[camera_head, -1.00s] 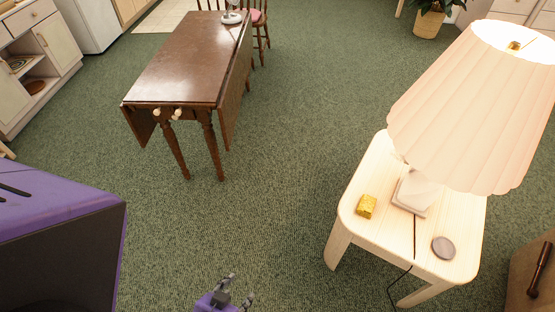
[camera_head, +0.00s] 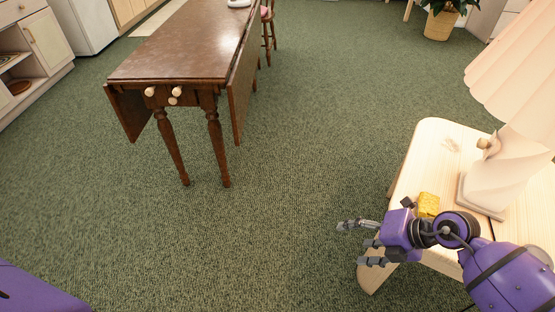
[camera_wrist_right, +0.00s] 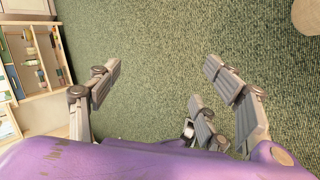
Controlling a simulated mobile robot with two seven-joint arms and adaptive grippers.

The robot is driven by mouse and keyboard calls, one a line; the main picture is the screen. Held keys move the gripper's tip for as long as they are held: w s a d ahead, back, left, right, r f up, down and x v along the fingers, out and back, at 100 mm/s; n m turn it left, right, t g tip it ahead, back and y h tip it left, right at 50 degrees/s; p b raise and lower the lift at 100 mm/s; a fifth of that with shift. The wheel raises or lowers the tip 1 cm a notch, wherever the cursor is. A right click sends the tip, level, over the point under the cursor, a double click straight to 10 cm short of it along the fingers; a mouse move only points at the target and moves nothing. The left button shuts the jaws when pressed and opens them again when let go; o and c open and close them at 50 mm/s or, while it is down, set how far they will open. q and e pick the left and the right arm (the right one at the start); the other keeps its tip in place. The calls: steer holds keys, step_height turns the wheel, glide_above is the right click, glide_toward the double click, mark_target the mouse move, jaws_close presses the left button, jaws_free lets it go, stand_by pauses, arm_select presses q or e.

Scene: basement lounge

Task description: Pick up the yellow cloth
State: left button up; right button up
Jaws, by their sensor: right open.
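The yellow cloth (camera_head: 428,204) is a small folded yellow block on the pale wooden side table (camera_head: 432,150), left of the lamp's base in the head view. My right gripper (camera_head: 360,243) is open and empty. Its fingers point left, past the table's edge and over the carpet, and its wrist is just in front of the cloth, partly hiding it. In the right wrist view the open fingers (camera_wrist_right: 160,75) have only green carpet between them, and the cloth is not visible. My left gripper is out of view.
A lamp with a pleated shade (camera_head: 525,85) stands on the side table close to the cloth. A dark drop-leaf table (camera_head: 185,45) stands at the upper left. Open carpet (camera_head: 300,170) lies between the tables. Shelves (camera_wrist_right: 40,60) show at left in the wrist view.

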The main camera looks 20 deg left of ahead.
steer(key=w+d+t+h+b, duration=0.25)
steer(key=w+d+h, duration=0.25)
steer(key=w+d, duration=0.55)
steer(key=h+b, duration=0.3)
glide_toward(430, 205)
steer(key=shift+s+a+f+t, duration=0.1)
steer(key=shift+a+f+t, duration=0.1)
steer(key=shift+a+f, duration=0.3)
steer(key=shift+a+f+t, duration=0.15)
steer(key=shift+a+f, duration=0.05)
steer(key=shift+f, duration=0.55)
steer(key=shift+w+d+f+h+b, duration=0.4)
steer(key=shift+w+f, duration=0.3)
steer(key=shift+f, duration=0.1)
steer(key=b+x, duration=0.2)
steer(key=x, duration=0.3)
steer(key=shift+d+f, duration=0.1)
steer(key=shift+f, duration=0.15)
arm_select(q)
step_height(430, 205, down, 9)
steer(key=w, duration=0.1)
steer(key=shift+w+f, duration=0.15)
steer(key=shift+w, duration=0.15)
arm_select(e)
steer(key=shift+r, duration=0.15)
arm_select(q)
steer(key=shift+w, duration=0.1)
arm_select(e)
steer(key=c, duration=1.1)
